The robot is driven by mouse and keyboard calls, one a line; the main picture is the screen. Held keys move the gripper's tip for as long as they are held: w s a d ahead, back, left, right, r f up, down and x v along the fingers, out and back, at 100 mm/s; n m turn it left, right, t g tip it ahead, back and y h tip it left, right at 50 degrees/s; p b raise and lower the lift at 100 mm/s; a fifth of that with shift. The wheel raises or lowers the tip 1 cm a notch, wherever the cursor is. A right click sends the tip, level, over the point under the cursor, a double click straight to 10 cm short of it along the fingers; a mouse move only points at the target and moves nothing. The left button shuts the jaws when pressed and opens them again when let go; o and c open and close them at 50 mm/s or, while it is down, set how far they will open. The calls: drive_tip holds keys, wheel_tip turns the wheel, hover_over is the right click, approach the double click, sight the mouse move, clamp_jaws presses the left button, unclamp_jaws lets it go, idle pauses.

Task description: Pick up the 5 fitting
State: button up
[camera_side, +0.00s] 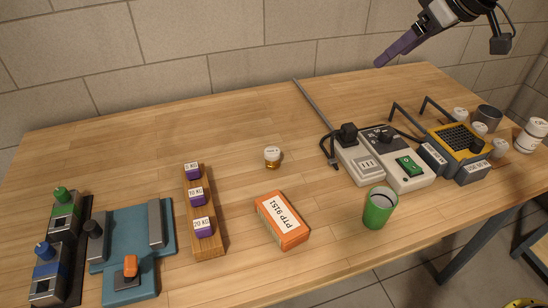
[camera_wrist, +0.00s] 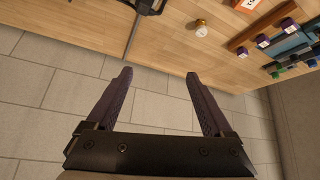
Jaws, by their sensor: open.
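The 5 fitting (camera_side: 193,172) is a small purple block with a white label, its small print hard to read. It sits at the far end of a wooden rack (camera_side: 208,243), behind the purple 10 KG (camera_side: 196,195) and 20 KG (camera_side: 203,227) fittings. In the wrist view the rack's purple fittings show at the upper right, the 5 fitting (camera_wrist: 242,52) apparently lowest. My gripper (camera_side: 381,62) is high at the upper right, far from the rack. Its purple fingers are apart and empty in the wrist view (camera_wrist: 158,75).
A white-topped jar (camera_side: 272,157) and an orange box (camera_side: 283,221) stand right of the rack. A teal fixture (camera_side: 135,223) stands left of it. A green cup (camera_side: 379,208), a grey device with a green switch (camera_side: 397,160) and a yellow-topped unit (camera_side: 459,140) stand right. The back-left table is clear.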

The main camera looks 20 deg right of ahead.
drive_tip(key=w+a+f+n, duration=0.1)
drive_tip(key=w+a+f, duration=0.4)
drive_tip(key=w+a, duration=0.1)
drive_tip(key=n+g, duration=0.2)
drive_tip(key=g, duration=0.1)
approach(273, 151)
drive_tip(key=x, duration=0.4)
drive_tip(key=shift+s+d+f, duration=0.15)
drive_tip(key=shift+f, duration=0.1)
drive_tip(key=shift+a+x, duration=0.2)
drive_tip(key=shift+x, duration=3)
drive_tip(key=shift+r, duration=0.15)
drive_tip(key=shift+c, duration=0.3)
clamp_jaws()
